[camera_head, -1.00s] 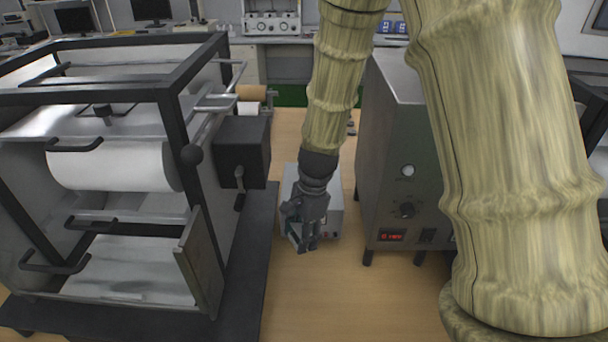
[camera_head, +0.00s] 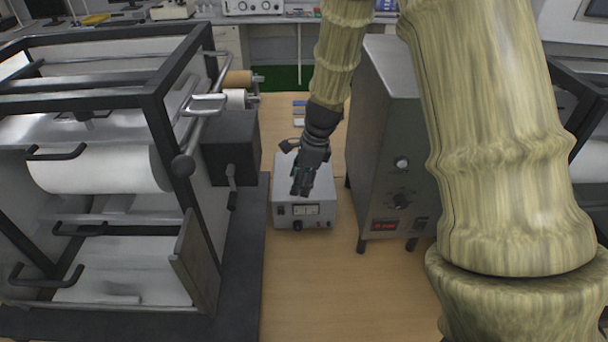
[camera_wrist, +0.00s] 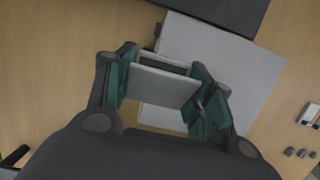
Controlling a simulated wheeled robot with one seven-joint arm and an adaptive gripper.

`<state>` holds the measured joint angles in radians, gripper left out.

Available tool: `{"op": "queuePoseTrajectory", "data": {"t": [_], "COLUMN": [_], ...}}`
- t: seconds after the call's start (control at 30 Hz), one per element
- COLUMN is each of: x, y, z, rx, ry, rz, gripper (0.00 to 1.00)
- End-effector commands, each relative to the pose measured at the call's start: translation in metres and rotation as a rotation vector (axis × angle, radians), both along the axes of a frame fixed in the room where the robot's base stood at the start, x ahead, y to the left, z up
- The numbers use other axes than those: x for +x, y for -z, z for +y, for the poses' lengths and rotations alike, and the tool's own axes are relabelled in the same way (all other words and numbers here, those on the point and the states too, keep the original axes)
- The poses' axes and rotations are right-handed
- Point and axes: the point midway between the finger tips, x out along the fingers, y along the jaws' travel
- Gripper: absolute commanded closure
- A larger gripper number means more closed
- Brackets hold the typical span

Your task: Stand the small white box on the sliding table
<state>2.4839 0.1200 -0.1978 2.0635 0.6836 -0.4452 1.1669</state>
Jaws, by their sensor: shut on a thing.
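My gripper (camera_head: 302,182) hangs over a grey instrument box in the head view, its fingers pointing down. In the wrist view, my gripper (camera_wrist: 164,84) is shut on a small white box (camera_wrist: 160,90), which sits between the two green-lined fingers. In the head view, the white box is hidden by my gripper. The machine on the left has a pale lower plate (camera_head: 130,265) with a black handle; I cannot tell if it is the sliding table. A small pale flat piece lies at its front.
The grey instrument box (camera_head: 288,222) stands on the wooden table (camera_head: 310,290) between the black-framed machine (camera_head: 160,120) and a tall grey cabinet (camera_head: 375,140). The machine's brown side panel (camera_head: 196,262) sticks up near its front. The wooden table's front is clear.

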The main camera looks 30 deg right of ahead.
Motion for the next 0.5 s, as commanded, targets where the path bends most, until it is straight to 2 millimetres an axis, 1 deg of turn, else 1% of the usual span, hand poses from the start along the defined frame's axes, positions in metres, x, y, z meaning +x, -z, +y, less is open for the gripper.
{"op": "queuePoseTrajectory", "data": {"t": [0.03, 0.1, 0.2, 0.5], "x": [0.008, 0.017, 0.026, 0.04], "y": [-0.001, 0.0, 0.002, 0.004], "z": [-0.007, -0.014, -0.02, -0.031], "rx": [0.0, -0.001, 0.0, -0.001], "ry": [0.001, 0.001, 0.0, -0.001], "rz": [0.0, 0.0, 0.0, -0.001], "gripper": [0.75, 0.75, 0.75, 0.75]}}
